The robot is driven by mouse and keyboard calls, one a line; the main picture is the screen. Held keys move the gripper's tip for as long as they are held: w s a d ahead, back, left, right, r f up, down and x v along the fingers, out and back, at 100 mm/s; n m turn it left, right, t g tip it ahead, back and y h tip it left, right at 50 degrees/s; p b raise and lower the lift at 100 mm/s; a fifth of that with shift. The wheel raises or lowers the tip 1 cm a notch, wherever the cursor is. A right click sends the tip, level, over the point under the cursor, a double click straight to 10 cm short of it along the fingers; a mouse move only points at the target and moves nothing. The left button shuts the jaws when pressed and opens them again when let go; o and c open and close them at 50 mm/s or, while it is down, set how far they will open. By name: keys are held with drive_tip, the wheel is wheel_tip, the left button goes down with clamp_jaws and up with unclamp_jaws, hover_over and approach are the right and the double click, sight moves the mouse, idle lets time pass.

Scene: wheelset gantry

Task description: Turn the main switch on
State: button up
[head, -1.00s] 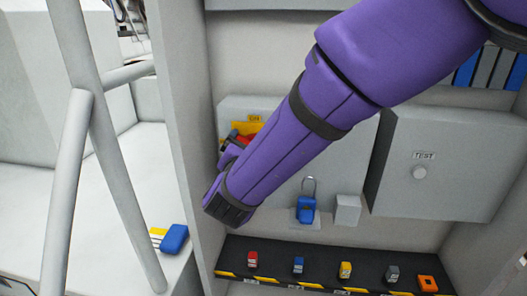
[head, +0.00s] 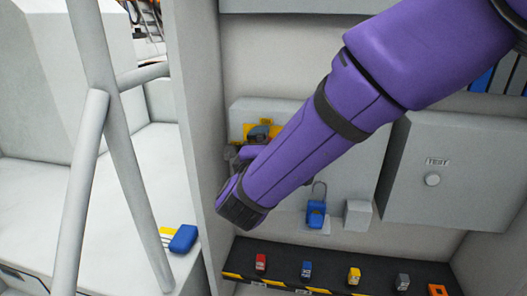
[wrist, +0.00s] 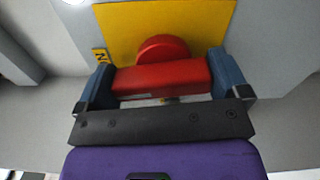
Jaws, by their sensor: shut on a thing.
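The main switch has a red handle (wrist: 160,77) with a round red hub on a yellow plate (wrist: 195,22). In the wrist view the bar lies crosswise between my gripper's (wrist: 162,80) two blue fingers, which are shut on its ends. A small yellow label, partly cut off by a finger, shows at the bar's left end. In the head view my gripper (head: 258,134) is at the yellow plate (head: 247,131) on the grey box (head: 283,112). My wrist and fingers hide most of the switch there.
A blue padlock (head: 316,211) hangs right of my wrist beside a small grey block (head: 358,215). Below, a dark shelf (head: 238,262) holds several small coloured locks. A box marked TEST (head: 410,205) stands right. A cabinet wall (head: 203,150) is close left of my gripper.

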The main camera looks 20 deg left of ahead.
drive_tip(key=shift+f+m, duration=0.1)
drive_tip(key=shift+m, duration=0.7)
drive_tip(key=o, duration=0.9)
drive_tip(key=v, duration=1.1)
drive_tip(key=shift+d, duration=0.1)
drive_tip(key=shift+w, duration=0.1)
